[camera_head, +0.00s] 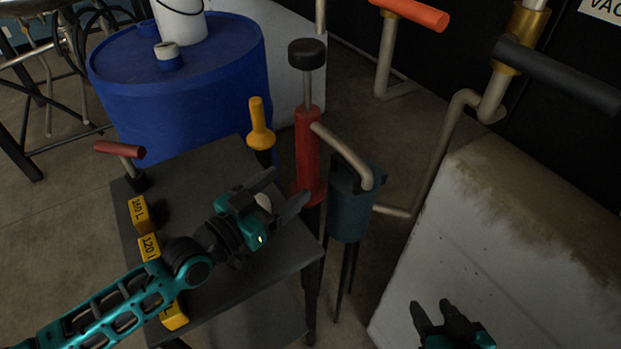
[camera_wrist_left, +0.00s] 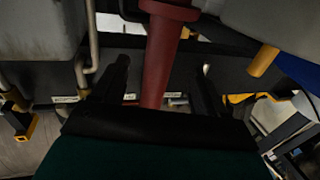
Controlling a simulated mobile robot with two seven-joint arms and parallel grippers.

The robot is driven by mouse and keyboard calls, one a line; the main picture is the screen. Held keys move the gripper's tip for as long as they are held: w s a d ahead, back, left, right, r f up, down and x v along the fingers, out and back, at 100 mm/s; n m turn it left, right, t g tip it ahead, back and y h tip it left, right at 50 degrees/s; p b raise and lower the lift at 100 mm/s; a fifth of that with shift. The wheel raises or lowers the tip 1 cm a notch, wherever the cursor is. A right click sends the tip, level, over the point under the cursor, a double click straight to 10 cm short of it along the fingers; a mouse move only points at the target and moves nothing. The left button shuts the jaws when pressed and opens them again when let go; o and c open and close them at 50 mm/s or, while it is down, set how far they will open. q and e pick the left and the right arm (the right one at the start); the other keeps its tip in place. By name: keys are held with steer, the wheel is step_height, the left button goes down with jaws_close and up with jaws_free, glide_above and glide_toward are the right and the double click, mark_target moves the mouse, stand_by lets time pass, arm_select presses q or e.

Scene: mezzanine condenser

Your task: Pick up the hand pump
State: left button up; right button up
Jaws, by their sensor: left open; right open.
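The hand pump (camera_head: 308,150) stands upright at the right edge of the dark table. It has a red body, a black knob on a thin rod, and a grey spout bending right over a blue-green container (camera_head: 350,205). My left gripper (camera_head: 289,186) is open, its fingers pointing at the lower red body. In the left wrist view, the pump's red body (camera_wrist_left: 163,55) shows between the open fingers (camera_wrist_left: 162,72); I cannot tell whether they touch it. My right gripper (camera_head: 431,305) is open and empty at the lower right, away from the pump.
A yellow-handled tool (camera_head: 260,125) stands behind the left gripper. Yellow labelled blocks (camera_head: 139,212) and a red-handled valve (camera_head: 120,150) are at the table's left. A blue drum (camera_head: 180,105) stands behind; a pale block (camera_head: 500,250) fills the right.

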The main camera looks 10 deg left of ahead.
mark_target(301, 175)
arm_select(q)
steer(key=x, duration=0.3)
steer(key=shift+w+d, duration=0.1)
steer(key=shift+w, duration=0.05)
steer(key=x, duration=0.3)
steer(key=b+x, duration=0.1)
steer(key=x, duration=0.1)
steer(key=shift+w+d+r, duration=0.1)
steer(key=shift+w+r, duration=0.2)
jaws_close()
steer(key=shift+r, duration=0.15)
